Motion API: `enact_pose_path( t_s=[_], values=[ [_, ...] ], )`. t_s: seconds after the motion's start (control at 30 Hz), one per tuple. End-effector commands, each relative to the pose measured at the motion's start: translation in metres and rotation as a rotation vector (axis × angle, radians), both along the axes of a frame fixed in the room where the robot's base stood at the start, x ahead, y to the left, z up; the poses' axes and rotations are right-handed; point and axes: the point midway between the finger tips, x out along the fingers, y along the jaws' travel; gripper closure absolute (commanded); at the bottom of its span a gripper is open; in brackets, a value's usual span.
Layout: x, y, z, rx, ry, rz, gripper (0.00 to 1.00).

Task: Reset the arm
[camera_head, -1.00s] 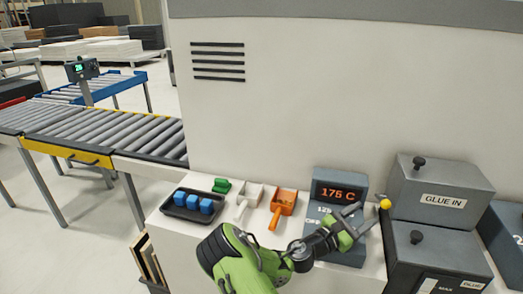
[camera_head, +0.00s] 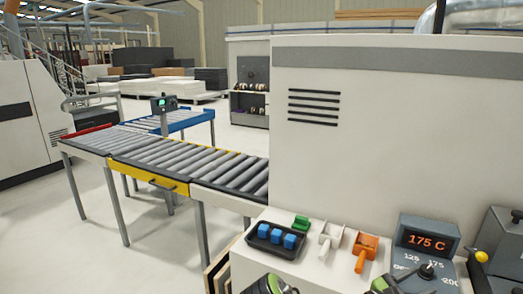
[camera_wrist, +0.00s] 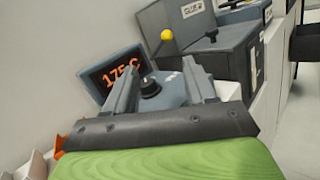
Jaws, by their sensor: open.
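My gripper (camera_wrist: 163,88) is open and empty in the wrist view, its two grey fingers spread apart. Between and beyond the fingers is the grey temperature control box with a black knob (camera_wrist: 149,88). Its display (camera_wrist: 118,72) shows orange digits, and in the head view the display (camera_head: 427,242) reads 175 C. In the head view, only green and dark parts of my arm show along the bottom edge, in front of the bench, and the fingers are hard to make out there.
A black tray with blue cubes (camera_head: 275,237), a green block (camera_head: 301,223), a white scoop (camera_head: 329,237) and an orange scoop (camera_head: 364,250) sit on the white bench. A grey glue box (camera_wrist: 178,27) with a yellow ball (camera_wrist: 167,35) stands beyond. A roller conveyor (camera_head: 180,155) runs at left.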

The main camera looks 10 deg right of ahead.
Motion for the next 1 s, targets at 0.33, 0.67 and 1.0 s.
enact_pose_path(
  t_s=[0.33,0.67,1.0],
  values=[
    [-0.027,0.001,-0.008,0.203,-0.268,-0.105,0.45],
    [-0.054,0.033,-0.026,0.553,-0.704,-0.285,0.45],
    [-0.068,0.171,0.003,1.231,-1.301,-0.586,0.45]
  ],
)
